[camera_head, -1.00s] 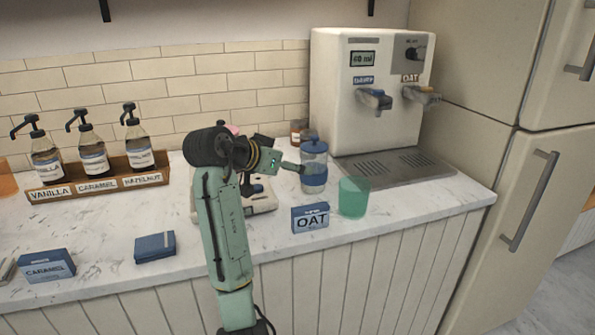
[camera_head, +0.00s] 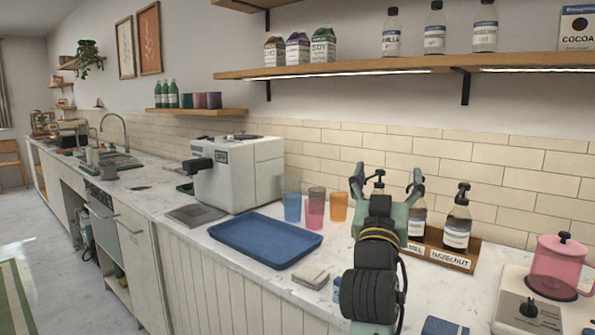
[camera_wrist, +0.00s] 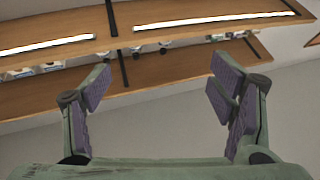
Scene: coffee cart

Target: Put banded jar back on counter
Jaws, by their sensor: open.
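The clear jar with the blue band is not in either view now. My gripper (camera_head: 386,184) is raised above the counter (camera_head: 215,240), in front of the syrup bottles, with its fingers pointing up and spread apart. In the wrist view my gripper (camera_wrist: 160,88) is open with nothing between its fingers, facing the wall shelves.
Blue (camera_head: 292,207), pink (camera_head: 314,212) and orange (camera_head: 338,207) cups stand behind. A syrup rack (camera_head: 450,258) and pink pitcher (camera_head: 558,265) are right.

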